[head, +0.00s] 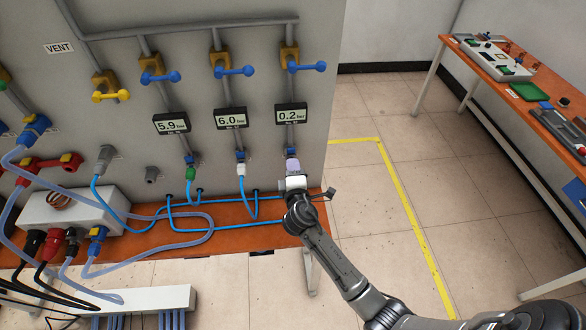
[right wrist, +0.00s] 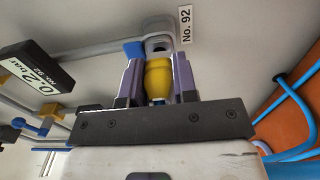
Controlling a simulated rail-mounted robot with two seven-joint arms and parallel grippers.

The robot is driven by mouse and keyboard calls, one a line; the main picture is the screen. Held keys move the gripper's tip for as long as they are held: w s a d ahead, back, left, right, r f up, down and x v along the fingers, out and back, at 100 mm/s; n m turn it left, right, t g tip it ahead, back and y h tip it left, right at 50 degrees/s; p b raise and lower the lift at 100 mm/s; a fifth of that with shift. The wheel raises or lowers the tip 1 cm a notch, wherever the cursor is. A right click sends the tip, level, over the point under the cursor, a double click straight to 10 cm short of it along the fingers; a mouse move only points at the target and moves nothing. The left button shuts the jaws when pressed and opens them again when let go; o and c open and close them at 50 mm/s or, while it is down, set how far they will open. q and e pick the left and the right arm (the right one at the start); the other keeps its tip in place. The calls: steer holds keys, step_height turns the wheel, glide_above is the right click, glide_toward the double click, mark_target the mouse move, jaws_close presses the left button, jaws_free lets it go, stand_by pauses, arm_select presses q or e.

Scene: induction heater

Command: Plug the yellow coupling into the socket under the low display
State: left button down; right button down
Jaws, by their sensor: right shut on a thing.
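The low display (head: 291,115) reads 0.2 bar and is the rightmost of the three on the grey panel. It also shows tilted in the right wrist view (right wrist: 38,80). Below it is the grey socket (right wrist: 160,44), beside a "No. 92" label. My right gripper (head: 291,170) is at the panel under this display. In the right wrist view its purple fingers are shut on the yellow coupling (right wrist: 158,78), one on each side. The coupling's far end is in line with the socket and appears to meet it; I cannot tell whether it is seated. My left gripper is not in view.
Displays reading 5.9 (head: 171,123) and 6.0 (head: 231,118) have hoses plugged in below. Blue hoses run along the orange ledge (head: 235,212) under the panel. A blue-handled valve (head: 306,67) sits above the low display. Floor to the right is open up to an orange bench (head: 525,85).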

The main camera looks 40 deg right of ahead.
steer(key=shift+w, duration=0.1)
stand_by(0.4)
steer(key=shift+w+d, duration=0.4)
steer(key=shift+w, duration=0.1)
stand_by(0.3)
steer(key=c, duration=1.1)
jaws_free()
steer(key=o, duration=0.3)
steer(key=shift+s+a, duration=0.1)
steer(key=v, duration=1.3)
steer(key=shift+s+a+b, duration=0.2)
steer(key=shift+s+b, duration=0.1)
steer(key=shift+b, duration=0.05)
